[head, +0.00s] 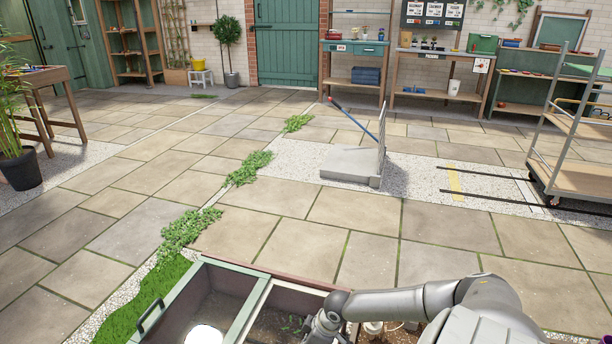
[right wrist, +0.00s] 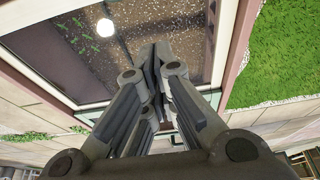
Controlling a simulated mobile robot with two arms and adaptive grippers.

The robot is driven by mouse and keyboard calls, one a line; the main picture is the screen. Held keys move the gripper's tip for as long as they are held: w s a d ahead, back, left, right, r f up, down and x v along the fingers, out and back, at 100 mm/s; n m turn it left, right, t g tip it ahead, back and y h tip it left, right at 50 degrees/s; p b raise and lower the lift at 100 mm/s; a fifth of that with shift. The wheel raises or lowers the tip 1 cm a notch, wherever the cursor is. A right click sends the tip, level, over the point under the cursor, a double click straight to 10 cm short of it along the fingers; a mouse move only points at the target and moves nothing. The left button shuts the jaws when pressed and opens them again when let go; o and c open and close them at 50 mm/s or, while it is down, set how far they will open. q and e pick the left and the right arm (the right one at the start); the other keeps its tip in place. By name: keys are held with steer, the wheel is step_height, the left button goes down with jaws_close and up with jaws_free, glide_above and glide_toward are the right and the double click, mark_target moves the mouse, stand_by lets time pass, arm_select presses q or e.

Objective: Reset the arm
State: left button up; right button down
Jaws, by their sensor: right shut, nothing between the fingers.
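My right arm reaches in from the lower right of the head view. Its gripper (head: 322,328) is over the green-framed planter box (head: 250,308), at the bottom edge of the picture. In the right wrist view the fingers (right wrist: 156,58) are shut together with nothing between them. Behind them lie the box's dark soil (right wrist: 165,25), small green seedlings (right wrist: 78,27) and a white round thing (right wrist: 105,27). I cannot tell how far the fingertips are from the soil. My left gripper is not in view.
A grey platform with an upright panel (head: 350,163) stands on the gravel strip ahead. A shelf cart (head: 570,180) is at right and a potted plant (head: 20,168) at left. Workbenches (head: 440,75) line the back wall. The paving between is mostly open.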

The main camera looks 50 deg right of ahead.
steer(key=shift+r, duration=0.25)
